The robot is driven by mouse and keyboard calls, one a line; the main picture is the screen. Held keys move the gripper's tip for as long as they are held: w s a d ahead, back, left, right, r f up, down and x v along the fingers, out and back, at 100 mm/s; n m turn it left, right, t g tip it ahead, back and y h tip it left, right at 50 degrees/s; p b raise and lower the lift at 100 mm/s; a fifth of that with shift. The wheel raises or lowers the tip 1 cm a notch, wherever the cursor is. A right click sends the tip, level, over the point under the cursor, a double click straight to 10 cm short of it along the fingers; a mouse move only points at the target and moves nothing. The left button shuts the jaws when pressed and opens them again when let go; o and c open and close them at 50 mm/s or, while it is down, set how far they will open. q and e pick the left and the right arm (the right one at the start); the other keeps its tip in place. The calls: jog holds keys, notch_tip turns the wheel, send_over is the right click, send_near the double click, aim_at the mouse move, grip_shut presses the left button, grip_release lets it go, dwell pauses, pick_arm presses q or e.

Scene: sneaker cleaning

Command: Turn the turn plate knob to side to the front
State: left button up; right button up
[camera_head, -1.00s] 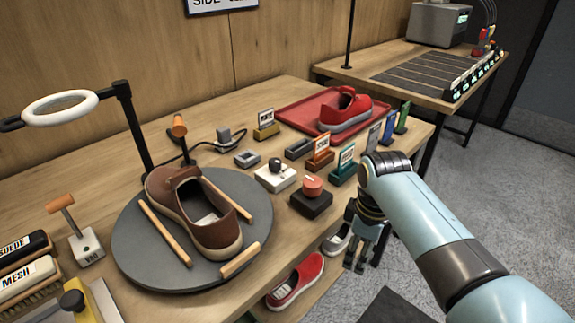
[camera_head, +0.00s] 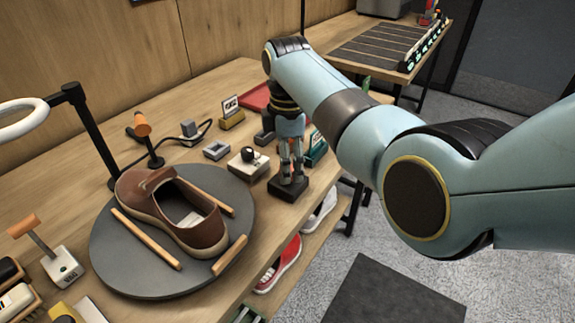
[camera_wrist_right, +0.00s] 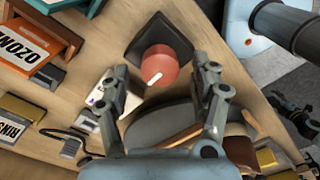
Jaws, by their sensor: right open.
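A red round knob (camera_wrist_right: 165,68) with a white pointer line sits on a dark base (camera_wrist_right: 153,38) in the right wrist view. The round grey turn plate (camera_head: 105,250) bears a brown shoe (camera_head: 190,213) between wooden bars. My left gripper is out of the head view; a small dark jaw-like part at the wrist view's right edge may be it.
A white box with a black knob (camera_head: 248,165) stands just left of the dark base. Card holders, including an orange OZONE one (camera_wrist_right: 30,45), stand beyond. A red shoe (camera_head: 280,268) lies on the shelf below. The lamp post (camera_head: 90,130) rises behind the plate.

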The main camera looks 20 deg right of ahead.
jog(key=shift+f, duration=0.65)
jog(key=c, duration=1.2)
